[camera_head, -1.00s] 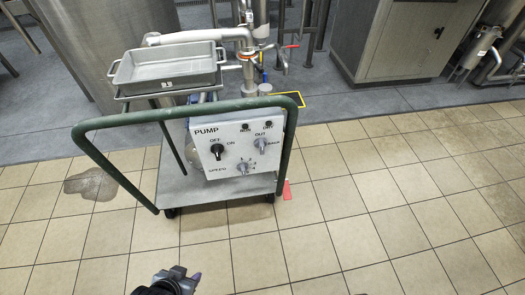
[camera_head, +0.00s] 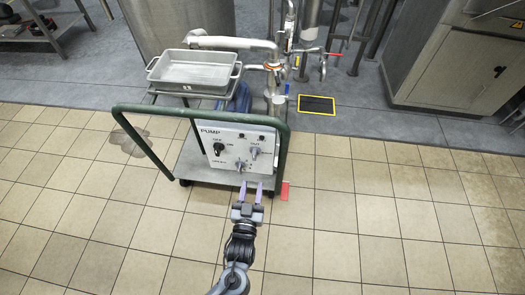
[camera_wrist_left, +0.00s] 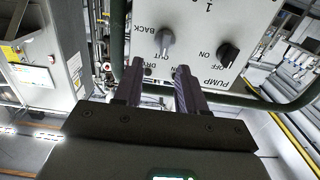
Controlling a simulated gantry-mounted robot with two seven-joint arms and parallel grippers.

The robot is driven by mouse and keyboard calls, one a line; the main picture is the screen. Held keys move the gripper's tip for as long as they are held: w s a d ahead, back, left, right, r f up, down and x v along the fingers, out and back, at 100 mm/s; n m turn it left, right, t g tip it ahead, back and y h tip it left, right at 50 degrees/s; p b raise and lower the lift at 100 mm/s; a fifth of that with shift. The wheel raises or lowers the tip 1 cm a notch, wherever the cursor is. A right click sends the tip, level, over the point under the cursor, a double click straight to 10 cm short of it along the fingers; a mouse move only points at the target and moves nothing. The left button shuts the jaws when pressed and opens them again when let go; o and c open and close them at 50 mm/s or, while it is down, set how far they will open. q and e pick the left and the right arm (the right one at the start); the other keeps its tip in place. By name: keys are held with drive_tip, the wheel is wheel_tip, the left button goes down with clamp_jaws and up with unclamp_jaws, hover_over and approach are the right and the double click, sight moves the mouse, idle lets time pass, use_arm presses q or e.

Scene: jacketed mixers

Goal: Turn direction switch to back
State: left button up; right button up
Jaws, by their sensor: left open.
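The direction switch (camera_head: 254,152) is a grey knob on the right of the white pump panel (camera_head: 231,165), with OUT above it and BACK to its right. In the left wrist view the panel appears upside down, and the switch (camera_wrist_left: 165,40) has its handle pointing towards the OUT side. My left gripper (camera_head: 251,186) is open and empty, its two purple fingers pointing at the panel from in front and below. In the wrist view its fingertips (camera_wrist_left: 158,70) are apart from the switch. My right gripper is not in view.
A black OFF/ON knob (camera_head: 219,148) and a grey speed knob (camera_head: 241,165) share the panel. The cart's green handrail (camera_head: 150,153) arches around the panel. The tiled floor (camera_head: 370,225) at right is clear.

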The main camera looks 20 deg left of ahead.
sight(254, 158)
use_arm(q)
drive_tip(key=w+a+b, duration=0.1)
drive_tip(key=w, duration=0.2)
drive_tip(key=w+a+b, duration=0.1)
drive_tip(key=w, duration=0.2)
drive_tip(key=w+a+b, duration=0.1)
drive_tip(key=w+b, duration=0.1)
drive_tip(key=w, duration=0.1)
drive_tip(key=shift+w+a+r, duration=0.15)
drive_tip(key=shift+w+r, duration=0.15)
drive_tip(key=shift+r, duration=0.05)
drive_tip(key=shift+w, duration=0.55)
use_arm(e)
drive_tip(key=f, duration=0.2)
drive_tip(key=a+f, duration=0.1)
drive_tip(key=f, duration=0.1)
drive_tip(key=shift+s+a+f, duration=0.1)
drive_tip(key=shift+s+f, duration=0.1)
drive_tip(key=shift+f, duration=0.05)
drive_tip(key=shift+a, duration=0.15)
use_arm(q)
clamp_jaws()
